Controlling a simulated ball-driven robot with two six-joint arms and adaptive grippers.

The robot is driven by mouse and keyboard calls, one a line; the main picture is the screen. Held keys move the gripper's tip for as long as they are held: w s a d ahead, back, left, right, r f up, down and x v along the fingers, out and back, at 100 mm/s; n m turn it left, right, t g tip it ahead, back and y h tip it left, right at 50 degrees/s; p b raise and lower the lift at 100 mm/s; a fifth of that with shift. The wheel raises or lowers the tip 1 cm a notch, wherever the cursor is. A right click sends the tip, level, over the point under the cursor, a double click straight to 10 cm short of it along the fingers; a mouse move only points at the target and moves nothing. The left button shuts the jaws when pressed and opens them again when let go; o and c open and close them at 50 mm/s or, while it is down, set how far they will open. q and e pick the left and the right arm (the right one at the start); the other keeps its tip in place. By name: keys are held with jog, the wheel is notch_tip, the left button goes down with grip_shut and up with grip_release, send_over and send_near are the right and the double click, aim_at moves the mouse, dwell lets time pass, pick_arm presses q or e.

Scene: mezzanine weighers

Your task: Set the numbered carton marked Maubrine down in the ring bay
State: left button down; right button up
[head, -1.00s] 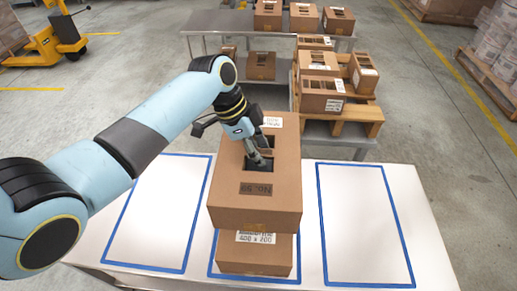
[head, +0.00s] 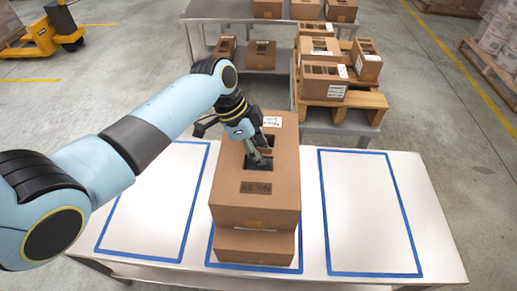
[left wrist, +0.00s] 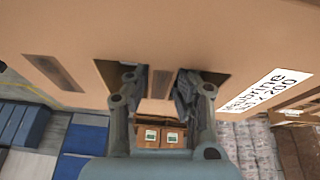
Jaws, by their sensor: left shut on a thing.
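My left gripper (head: 258,160) is shut on the brown carton marked Maubrine (head: 230,204). Its fingers reach into two openings in the carton's top and pinch the strip between them. In the left wrist view the gripper (left wrist: 157,85) and the carton's white label (left wrist: 264,90) show, and "Maubrine" reads on the label. The carton is over the middle blue-taped bay (head: 210,250), right above another brown carton (head: 254,248). I cannot tell whether the two touch. The lower carton is mostly hidden. No ring mark shows on any bay. My right gripper is not in view.
The left bay (head: 152,215) and right bay (head: 370,215) on the white table (head: 432,235) are empty. Behind stand a wooden pallet (head: 345,112) with several cartons and a grey shelf table (head: 215,18) with more cartons.

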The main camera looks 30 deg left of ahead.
pick_arm(q)
jog(key=shift+f, duration=0.45)
dwell(0.5)
jog(key=c, duration=1.1)
grip_release()
